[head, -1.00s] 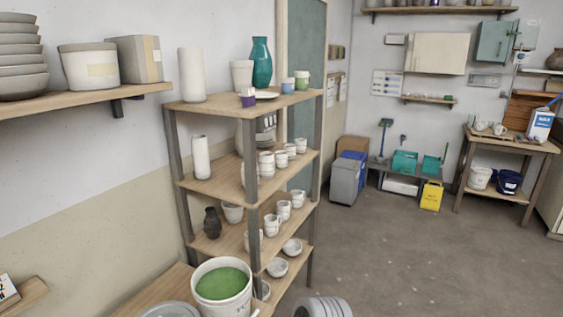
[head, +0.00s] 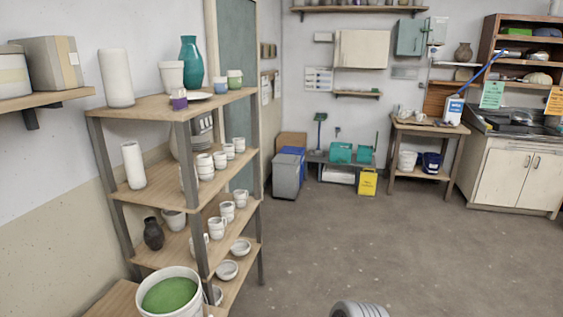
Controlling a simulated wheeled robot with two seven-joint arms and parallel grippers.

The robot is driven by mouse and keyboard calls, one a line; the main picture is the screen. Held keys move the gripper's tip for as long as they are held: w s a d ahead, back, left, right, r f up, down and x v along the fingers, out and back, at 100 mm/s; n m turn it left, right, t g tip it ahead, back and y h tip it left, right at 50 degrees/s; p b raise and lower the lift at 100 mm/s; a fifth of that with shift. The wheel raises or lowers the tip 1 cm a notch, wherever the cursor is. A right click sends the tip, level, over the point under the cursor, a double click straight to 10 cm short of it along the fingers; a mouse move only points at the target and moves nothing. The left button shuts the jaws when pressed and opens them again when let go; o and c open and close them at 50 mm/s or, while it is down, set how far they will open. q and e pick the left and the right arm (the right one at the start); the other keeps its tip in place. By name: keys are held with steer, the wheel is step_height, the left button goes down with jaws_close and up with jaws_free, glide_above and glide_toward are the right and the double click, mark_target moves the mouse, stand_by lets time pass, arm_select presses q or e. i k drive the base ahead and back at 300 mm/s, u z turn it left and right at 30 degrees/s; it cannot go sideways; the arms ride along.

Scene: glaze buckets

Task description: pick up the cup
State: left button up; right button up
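Several cups are in view, and I cannot tell which one the task means. White mugs stand on the middle shelf, one of them a white mug (head: 239,145) at the far end. More stand on the shelf below, such as a white mug (head: 227,211). On the top board are a purple cup (head: 179,100), a green-and-white cup (head: 235,80) and a blue cup (head: 220,83). Small pale cups (head: 403,111) also stand on the wooden table at the back. Neither of my grippers is in view.
The wooden shelf unit (head: 150,105) stands at the left. A bucket of green glaze (head: 168,292) is in front of it. Grey bin (head: 287,175), yellow container (head: 368,182) and sink cabinet (head: 505,170) line the back.

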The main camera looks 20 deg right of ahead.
mark_target(219, 157)
steer(key=z, duration=1.25)
steer(key=i, duration=3.35)
steer(key=u, duration=3.5)
